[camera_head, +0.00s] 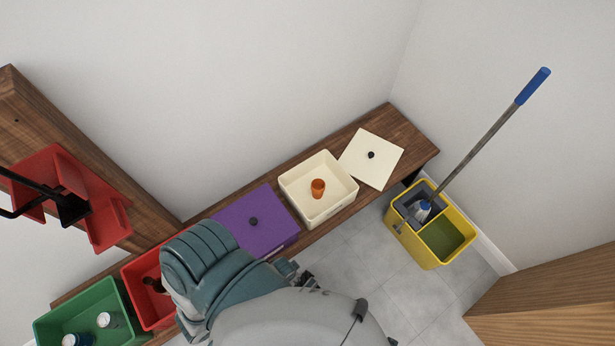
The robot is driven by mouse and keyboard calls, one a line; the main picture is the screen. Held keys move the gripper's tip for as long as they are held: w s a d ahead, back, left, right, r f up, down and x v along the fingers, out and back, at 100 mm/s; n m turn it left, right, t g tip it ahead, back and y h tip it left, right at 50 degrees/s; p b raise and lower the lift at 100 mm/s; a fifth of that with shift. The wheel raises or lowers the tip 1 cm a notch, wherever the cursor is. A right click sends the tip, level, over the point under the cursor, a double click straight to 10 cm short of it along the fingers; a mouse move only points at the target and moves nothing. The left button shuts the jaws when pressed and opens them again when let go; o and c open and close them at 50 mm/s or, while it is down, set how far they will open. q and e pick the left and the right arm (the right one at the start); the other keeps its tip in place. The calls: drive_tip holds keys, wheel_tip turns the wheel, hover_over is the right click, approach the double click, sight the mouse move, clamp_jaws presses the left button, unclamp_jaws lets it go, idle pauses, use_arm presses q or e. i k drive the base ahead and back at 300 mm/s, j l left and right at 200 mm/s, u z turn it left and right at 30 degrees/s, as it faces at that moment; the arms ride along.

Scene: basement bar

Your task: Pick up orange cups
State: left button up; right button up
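One orange cup (318,187) shows in the head view. It stands inside an open cream-white bin (291,186) on a wooden bench. The bin's floor around the cup is bare. No other orange cup can be seen. Grey and teal parts of my own body fill the bottom middle, below the bin and apart from it in the picture. They hide part of the bench front and the floor. I cannot make out the fingertips of either gripper.
A cream lid (378,148) lies right of the bin on the wooden bench (408,135). A purple lidded bin (240,212), a red bin (133,269) with brown items and a green bin (72,312) with cans stand left. A yellow mop bucket (408,232) stands on the floor.

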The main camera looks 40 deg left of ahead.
sight(318, 186)
drive_tip(key=k+l+u, duration=0.15)
drive_tip(key=u, duration=0.9)
drive_tip(key=i, duration=0.25)
